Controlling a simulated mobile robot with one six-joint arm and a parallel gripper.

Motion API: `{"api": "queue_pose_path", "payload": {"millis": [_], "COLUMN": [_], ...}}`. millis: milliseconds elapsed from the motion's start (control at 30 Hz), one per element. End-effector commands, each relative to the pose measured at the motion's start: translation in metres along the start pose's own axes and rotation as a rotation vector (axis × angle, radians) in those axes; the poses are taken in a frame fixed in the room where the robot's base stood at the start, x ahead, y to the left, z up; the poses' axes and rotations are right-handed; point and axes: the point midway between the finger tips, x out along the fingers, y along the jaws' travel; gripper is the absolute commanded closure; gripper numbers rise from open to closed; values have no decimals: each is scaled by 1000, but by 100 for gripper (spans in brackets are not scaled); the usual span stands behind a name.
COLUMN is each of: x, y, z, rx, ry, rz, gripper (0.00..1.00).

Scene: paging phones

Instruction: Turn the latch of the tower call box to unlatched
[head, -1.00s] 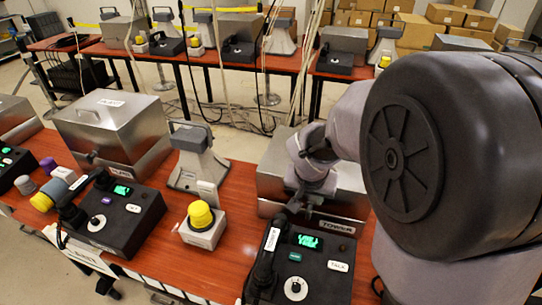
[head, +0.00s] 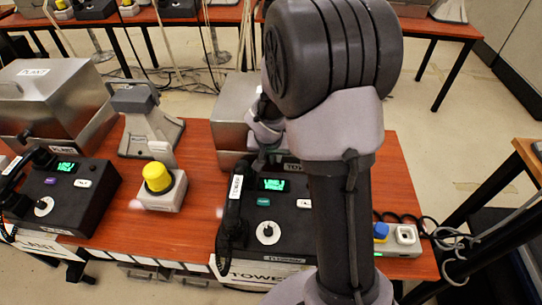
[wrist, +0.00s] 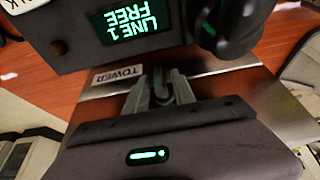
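The tower call box (head: 232,112) is a steel box behind the tower phone, partly hidden by my arm in the head view. Its front carries a "TOWER" label (wrist: 118,73) in the wrist view. My gripper (wrist: 162,84) is at that front face, beside the label. Its two grey fingers stand close together, with a small dark part, likely the latch (wrist: 160,84), between them. I cannot tell whether they touch or grip it, or which way it is turned. In the head view, my arm hides most of the gripper and the latch.
The black tower phone (head: 267,231) stands close in front of the box; its screen (wrist: 130,22) reads "LINE 1 FREE". A yellow button (head: 157,177) on a white base is to its left. The plant call box (head: 55,100) is farther left, and a blue button (head: 381,231) is to the right.

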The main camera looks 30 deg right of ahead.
Motion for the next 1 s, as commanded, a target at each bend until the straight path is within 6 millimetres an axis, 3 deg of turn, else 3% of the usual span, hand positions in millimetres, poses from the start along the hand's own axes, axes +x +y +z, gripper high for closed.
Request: {"api": "queue_pose_path", "payload": {"millis": [33, 133, 700, 1000], "x": [0, 0, -6, -17], "y": [0, 0, -1, 5], "z": [0, 0, 0, -11], "rx": [0, 0, 21, 79], "ry": [0, 0, -17, -6], "rz": [0, 0, -70, -185], "gripper": [81, 100, 100, 100]}}
